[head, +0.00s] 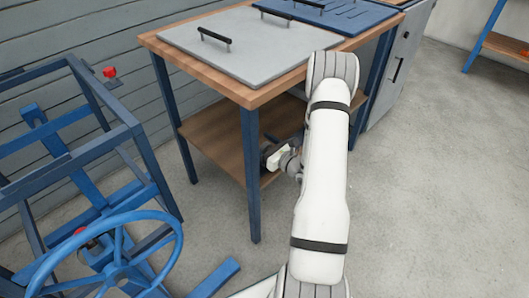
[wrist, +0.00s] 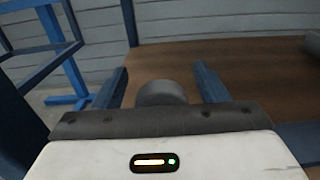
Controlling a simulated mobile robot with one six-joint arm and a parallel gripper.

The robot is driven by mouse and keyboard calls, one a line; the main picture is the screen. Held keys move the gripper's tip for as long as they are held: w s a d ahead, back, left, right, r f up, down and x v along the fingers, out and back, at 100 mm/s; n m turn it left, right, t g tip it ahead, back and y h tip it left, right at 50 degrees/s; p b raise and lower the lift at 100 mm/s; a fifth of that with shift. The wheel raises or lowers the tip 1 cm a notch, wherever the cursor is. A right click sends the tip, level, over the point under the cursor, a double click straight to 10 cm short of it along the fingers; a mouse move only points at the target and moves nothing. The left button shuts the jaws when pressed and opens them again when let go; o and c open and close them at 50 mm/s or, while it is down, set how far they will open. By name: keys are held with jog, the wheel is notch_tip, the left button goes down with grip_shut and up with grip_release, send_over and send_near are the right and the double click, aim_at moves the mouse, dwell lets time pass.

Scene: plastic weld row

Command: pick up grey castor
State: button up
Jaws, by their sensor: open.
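A grey, rounded piece, which looks like the grey castor (wrist: 162,93), shows in the wrist view on the wooden lower shelf (wrist: 240,68). It sits low between the two blue fingers of my gripper (wrist: 160,76). The fingers are apart, with a gap on each side of the grey piece, and its lower part is hidden behind my gripper's body. In the head view my gripper (head: 272,153) reaches in over the lower shelf (head: 215,130), under the table top. The castor cannot be made out there.
The table top (head: 160,42) overhangs the shelf, with blue legs (head: 251,180) at its corners. A blue frame (head: 75,150) and handwheel (head: 115,270) stand at left. Another grey thing (wrist: 314,43) is at the wrist view's right edge. Floor (head: 440,180) at right is clear.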

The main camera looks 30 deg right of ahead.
jog(key=shift+c, duration=0.4)
jog(key=c, duration=1.1)
jog(key=shift+r, duration=0.15)
